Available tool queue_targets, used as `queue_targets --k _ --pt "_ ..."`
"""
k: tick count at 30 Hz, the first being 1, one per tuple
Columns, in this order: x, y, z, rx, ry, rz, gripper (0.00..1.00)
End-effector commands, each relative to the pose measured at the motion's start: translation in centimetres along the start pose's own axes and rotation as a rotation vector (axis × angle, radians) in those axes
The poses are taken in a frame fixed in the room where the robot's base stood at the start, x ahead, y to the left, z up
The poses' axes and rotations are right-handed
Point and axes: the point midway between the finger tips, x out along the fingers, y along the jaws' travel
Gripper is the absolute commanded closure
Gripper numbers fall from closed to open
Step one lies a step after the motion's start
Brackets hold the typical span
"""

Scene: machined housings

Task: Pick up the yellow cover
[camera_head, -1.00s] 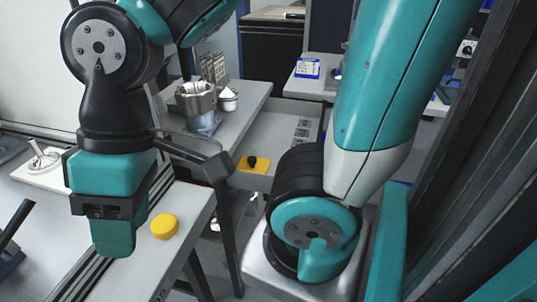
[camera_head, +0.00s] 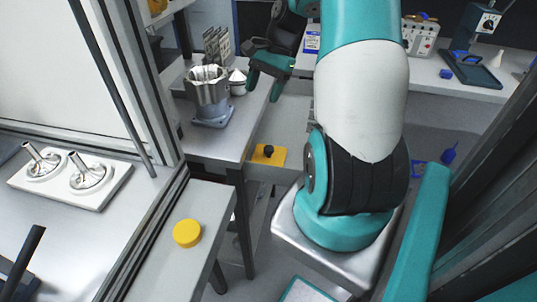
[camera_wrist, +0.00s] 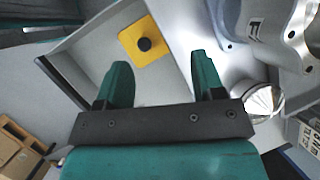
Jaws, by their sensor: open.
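A square yellow plate with a black knob (camera_head: 267,154), which looks like the yellow cover, lies in a shallow grey tray (camera_head: 285,118). A round yellow disc (camera_head: 187,233) sits on a narrow grey bench nearer to me. My gripper (camera_head: 264,85) is open and empty, above the far part of the tray, beyond and apart from the plate. In the wrist view the plate (camera_wrist: 146,42) shows beyond the two fingertips (camera_wrist: 159,62), its knob roughly between them. Nothing hides the plate there.
A white board with two metal parts (camera_head: 66,174) lies at left. A blue-based device (camera_head: 470,65) stands back right.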

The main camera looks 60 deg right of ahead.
Motion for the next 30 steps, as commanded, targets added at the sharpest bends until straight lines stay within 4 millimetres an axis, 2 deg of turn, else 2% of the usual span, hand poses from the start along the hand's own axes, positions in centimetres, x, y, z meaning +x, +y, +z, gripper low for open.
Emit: queue_targets --k 1,3,6,8,13,24,30 --pt "-0.4 1.8 -2.8 0.132 -0.013 -0.022 0.38" --pt "-0.6 3.7 -5.5 0.272 -0.027 -0.045 0.38" --pt "-0.8 5.7 -7.8 0.401 -0.041 -0.066 0.38" --pt "-0.7 6.4 -8.6 0.444 -0.047 -0.073 0.38" --pt "1.5 6.7 -8.9 0.475 -0.054 -0.075 0.38" --pt "9.5 5.9 -8.4 0.469 -0.053 -0.074 0.38" --pt "11.4 5.7 -8.4 0.469 -0.05 -0.076 0.38"
